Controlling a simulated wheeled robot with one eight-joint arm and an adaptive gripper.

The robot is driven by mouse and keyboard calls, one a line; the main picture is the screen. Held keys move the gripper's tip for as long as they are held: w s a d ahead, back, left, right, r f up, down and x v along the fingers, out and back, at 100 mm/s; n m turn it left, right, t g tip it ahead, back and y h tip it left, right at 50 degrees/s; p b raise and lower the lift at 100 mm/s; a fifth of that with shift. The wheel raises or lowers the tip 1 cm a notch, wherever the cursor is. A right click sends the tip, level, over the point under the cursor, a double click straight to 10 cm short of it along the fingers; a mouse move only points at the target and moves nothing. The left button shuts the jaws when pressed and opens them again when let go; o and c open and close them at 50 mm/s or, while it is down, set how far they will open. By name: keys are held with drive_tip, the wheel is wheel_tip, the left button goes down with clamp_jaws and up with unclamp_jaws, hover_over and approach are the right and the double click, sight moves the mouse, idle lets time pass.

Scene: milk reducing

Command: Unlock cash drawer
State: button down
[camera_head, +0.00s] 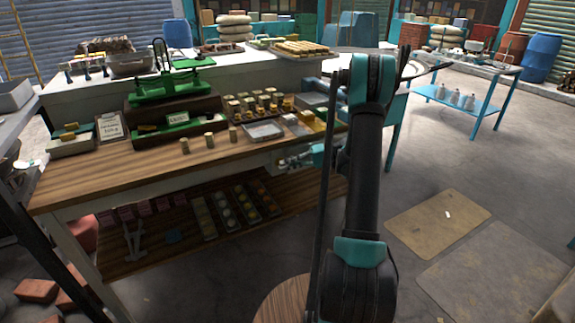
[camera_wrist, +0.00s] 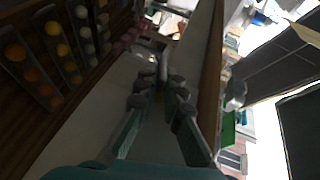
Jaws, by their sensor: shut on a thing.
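The cash drawer appears as a pale front (camera_head: 262,160) under the right part of the wooden counter. My gripper (camera_head: 286,163) is at this pale front, just below the counter edge. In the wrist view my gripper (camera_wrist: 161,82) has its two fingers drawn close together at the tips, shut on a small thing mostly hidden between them. I cannot make out its shape, nor any key or lock. A pale panel (camera_wrist: 62,132) runs along beside the fingers.
The wooden counter (camera_head: 110,174) carries a green scale (camera_head: 170,88), several small jars and trays. The shelf below (camera_head: 165,252) holds trays of coloured round goods, which also show in the wrist view (camera_wrist: 50,45). Open floor lies to the right.

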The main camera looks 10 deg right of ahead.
idle(0.4)
drive_tip(key=c, duration=1.9)
unclamp_jaws()
drive_tip(key=shift+c, duration=0.2)
drive_tip(key=shift+d, duration=0.1)
drive_tip(key=v, duration=1.2)
